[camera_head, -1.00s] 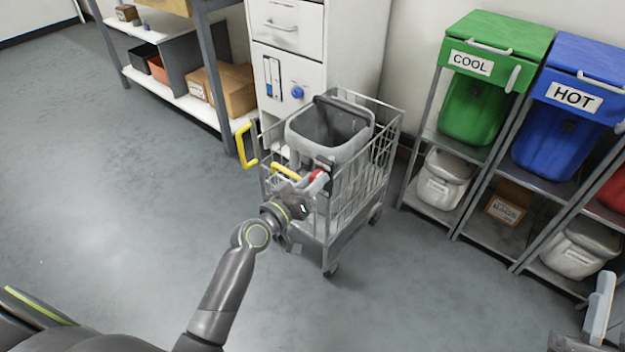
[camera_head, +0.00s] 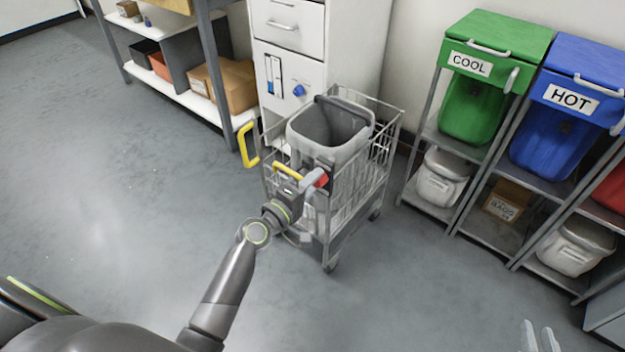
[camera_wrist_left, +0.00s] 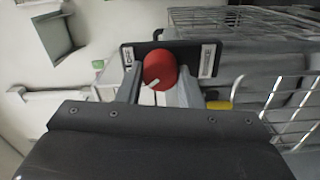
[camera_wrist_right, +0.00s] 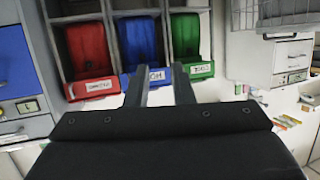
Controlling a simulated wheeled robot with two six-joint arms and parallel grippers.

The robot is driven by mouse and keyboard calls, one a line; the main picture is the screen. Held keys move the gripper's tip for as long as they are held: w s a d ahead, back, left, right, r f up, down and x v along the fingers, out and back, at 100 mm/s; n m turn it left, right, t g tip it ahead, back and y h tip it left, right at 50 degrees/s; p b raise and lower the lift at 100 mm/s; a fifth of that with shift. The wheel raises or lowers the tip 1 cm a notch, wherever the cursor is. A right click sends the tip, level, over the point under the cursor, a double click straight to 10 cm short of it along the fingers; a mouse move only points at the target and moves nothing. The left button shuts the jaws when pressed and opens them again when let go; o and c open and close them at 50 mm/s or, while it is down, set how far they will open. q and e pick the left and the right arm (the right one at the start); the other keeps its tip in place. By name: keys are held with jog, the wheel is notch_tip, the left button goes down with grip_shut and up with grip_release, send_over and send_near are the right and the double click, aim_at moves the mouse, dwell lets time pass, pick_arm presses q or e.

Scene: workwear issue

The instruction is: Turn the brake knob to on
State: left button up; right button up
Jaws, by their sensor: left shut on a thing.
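The red brake knob (camera_head: 321,181) is on the near side of the wire cart (camera_head: 345,215). In the left wrist view the knob (camera_wrist_left: 160,68) sits on a black plate (camera_wrist_left: 188,52) with a small white label at each end, too small to read surely. A white mark on the knob points to the lower left there. My left gripper (camera_head: 312,184) is shut on the knob, one finger on each side; the left wrist view shows the fingers (camera_wrist_left: 158,85) around it. My right gripper (camera_head: 540,337) is open and empty over the floor at lower right; it also shows in its wrist view (camera_wrist_right: 160,85).
A grey bin (camera_head: 330,140) stands in the cart. The cart has yellow handles (camera_head: 245,145). Green COOL (camera_head: 475,105) and blue HOT (camera_head: 555,135) bins stand on racks at right. The floor at left is clear.

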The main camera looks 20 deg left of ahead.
pick_arm(q)
jog(key=shift+n, duration=0.9)
pick_arm(e)
jog(key=shift+s+a+f+g+y, duration=0.15)
jog(key=shift+s+f+g, duration=0.35)
jog(key=shift+f, duration=0.25)
jog(key=shift+s+a+f+g+y, duration=0.15)
jog(key=shift+s+f+g, duration=0.3)
jog(key=shift+f, duration=0.3)
jog(key=shift+w, duration=0.1)
pick_arm(q)
jog(key=o, duration=1)
